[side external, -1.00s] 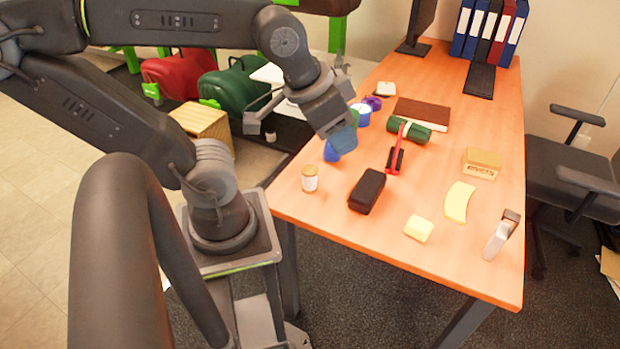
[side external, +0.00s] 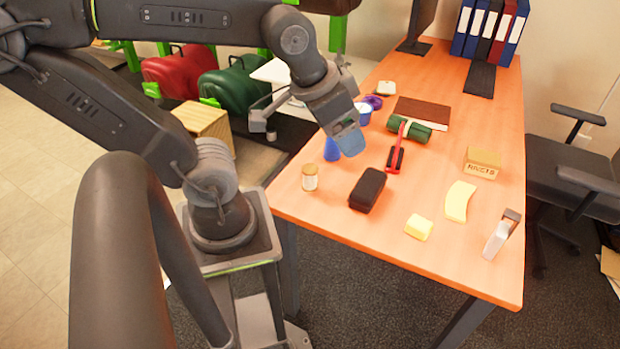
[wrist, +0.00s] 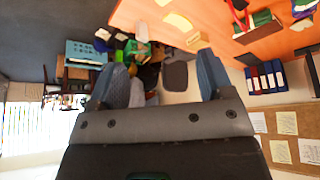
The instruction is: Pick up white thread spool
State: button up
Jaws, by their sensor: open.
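A small cylinder with a tan top and a whitish body, which looks like the white thread spool (side external: 310,178), stands upright near the table's left edge in the side view. My gripper (side external: 350,145) is above the table, up and to the right of the spool and apart from it. In the wrist view my gripper (wrist: 163,80) shows two blue fingers spread wide with nothing held between them. I cannot make out the spool in the wrist view, which looks across the table toward the room.
A blue object (side external: 331,150) stands beside my fingers, partly hidden. A black case (side external: 367,189), a red-and-black tool (side external: 396,156), a green roll (side external: 409,129) and a yellow block (side external: 418,227) lie to the right. The wooden tabletop (side external: 310,222) is clear in front of the spool.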

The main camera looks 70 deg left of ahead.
jog(key=w+a+f+n+g+y, duration=0.1)
jog(key=w+a+f+n, duration=0.2)
jog(key=a, duration=0.3)
jog(key=w+a+f+n+g, duration=0.2)
jog(key=w+a+f, duration=0.1)
jog(key=a+f, duration=0.15)
jog(key=n+g+h, duration=0.1)
jog(key=n+g, duration=0.1)
jog(key=n, duration=0.4)
send_near(310, 169)
notch_tip(310, 169, down, 12)
jog(key=shift+w+f, duration=0.1)
jog(key=shift+f, duration=0.1)
jog(key=c, duration=0.9)
